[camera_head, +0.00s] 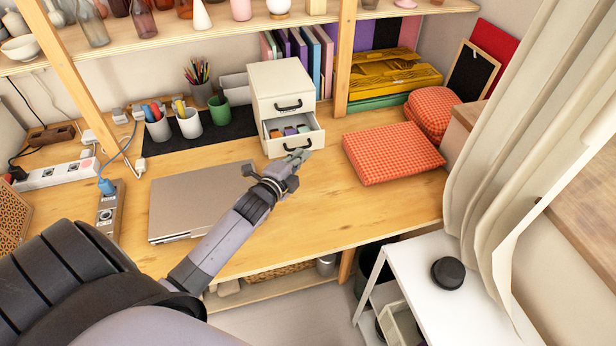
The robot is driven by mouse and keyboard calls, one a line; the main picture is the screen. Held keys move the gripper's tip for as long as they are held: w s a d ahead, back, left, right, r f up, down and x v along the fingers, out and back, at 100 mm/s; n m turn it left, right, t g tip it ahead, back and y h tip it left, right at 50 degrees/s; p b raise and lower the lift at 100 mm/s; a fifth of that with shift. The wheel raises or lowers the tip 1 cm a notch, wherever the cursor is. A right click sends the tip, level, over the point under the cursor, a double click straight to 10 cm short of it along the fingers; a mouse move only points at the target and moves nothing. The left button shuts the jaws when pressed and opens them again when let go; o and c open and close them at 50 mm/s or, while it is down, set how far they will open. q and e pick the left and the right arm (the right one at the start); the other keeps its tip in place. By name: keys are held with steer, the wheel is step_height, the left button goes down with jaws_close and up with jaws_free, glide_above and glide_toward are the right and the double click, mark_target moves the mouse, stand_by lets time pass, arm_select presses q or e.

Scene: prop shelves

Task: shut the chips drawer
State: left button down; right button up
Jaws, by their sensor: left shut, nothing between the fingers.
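A small cream cabinet (279,77) with dark handles stands on the wooden desk. Its lower drawer (312,143) is pulled out toward me, and small coloured items (288,131) show inside it. The upper drawer (290,103) looks closed. My left gripper (300,157) is shut and empty, its tips at the front of the open drawer near its handle. I cannot tell whether the tips touch the drawer front. My right gripper is not in view.
A closed laptop (190,195) lies left of my forearm. Cups of pens (190,122) stand on a dark mat left of the cabinet. Red checked cushions (390,153) lie to the right. A shelf (150,38) with bottles runs above. Bare desk (330,215) is free in front.

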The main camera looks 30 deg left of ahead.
mark_target(286, 139)
arm_select(q)
steer(key=w+a+b, duration=0.1)
steer(key=w+a, duration=0.2)
steer(key=w+a+b, duration=0.1)
steer(key=w+a, duration=0.2)
steer(key=a, duration=0.1)
steer(key=shift+a, duration=0.1)
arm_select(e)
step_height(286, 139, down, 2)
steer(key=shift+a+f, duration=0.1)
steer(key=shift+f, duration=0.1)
arm_select(q)
steer(key=shift+r, duration=0.1)
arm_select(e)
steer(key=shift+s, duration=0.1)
